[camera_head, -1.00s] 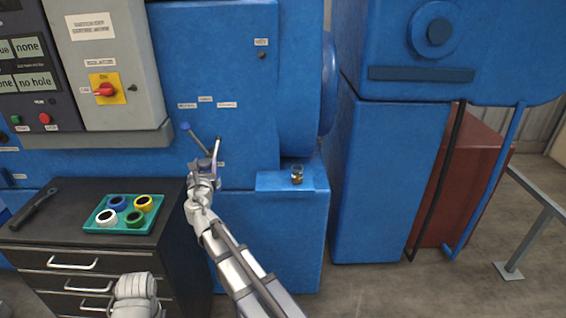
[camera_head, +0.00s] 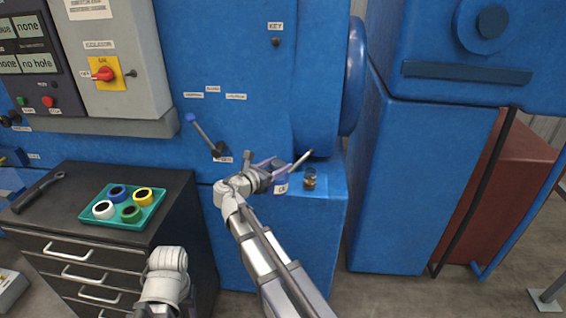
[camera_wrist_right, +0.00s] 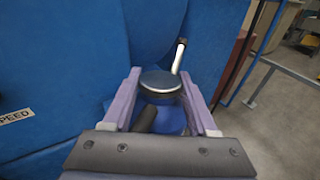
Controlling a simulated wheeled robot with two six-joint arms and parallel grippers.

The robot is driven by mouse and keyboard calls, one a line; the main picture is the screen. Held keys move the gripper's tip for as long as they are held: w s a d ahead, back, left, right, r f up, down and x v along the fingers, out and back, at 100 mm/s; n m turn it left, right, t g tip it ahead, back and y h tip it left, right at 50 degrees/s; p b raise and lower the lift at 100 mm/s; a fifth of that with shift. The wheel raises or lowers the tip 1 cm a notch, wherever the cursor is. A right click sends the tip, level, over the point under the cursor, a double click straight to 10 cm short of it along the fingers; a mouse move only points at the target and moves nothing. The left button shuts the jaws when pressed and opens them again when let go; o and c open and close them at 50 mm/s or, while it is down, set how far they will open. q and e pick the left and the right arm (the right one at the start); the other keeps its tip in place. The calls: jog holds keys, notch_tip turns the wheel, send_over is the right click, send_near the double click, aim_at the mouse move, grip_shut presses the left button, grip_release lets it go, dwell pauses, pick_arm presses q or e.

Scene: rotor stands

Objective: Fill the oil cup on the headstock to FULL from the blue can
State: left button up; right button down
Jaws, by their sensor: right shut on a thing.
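The oil cup (camera_head: 310,178) is a small glass cup with amber in it and a dark top. It stands on the blue ledge at the foot of the headstock (camera_head: 245,80); its level marks are too small to read. My right gripper (camera_head: 277,172) is shut on the blue can (camera_head: 281,188), which has a white label and a pale spout. The can is just left of the cup, and its spout points up and right. The right wrist view shows the can's dark lid (camera_wrist_right: 160,82) between the fingers (camera_wrist_right: 165,105).
A dark drawer cabinet (camera_head: 110,235) on the left carries a teal tray (camera_head: 90,218) with several coloured rings, and a dark tool (camera_head: 38,190). A blue-knobbed lever (camera_head: 205,135) sticks out of the headstock above my right arm. A blue pedestal (camera_head: 425,190) stands right of the ledge.

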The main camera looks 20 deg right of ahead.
jog(key=shift+d+f+y+p, duration=0.1)
jog(key=shift+f+y+p, duration=0.2)
jog(key=shift+y+p, duration=0.45)
jog(key=shift+d+f+m+g+y+p, duration=0.1)
jog(key=shift+f+m+g+y+p, duration=0.3)
jog(key=shift+p, duration=0.25)
jog(key=shift+f, duration=0.4)
jog(key=shift+w, duration=0.1)
jog(key=shift+y+p, duration=0.25)
jog(key=shift+p, duration=0.05)
jog(key=shift+f, duration=0.1)
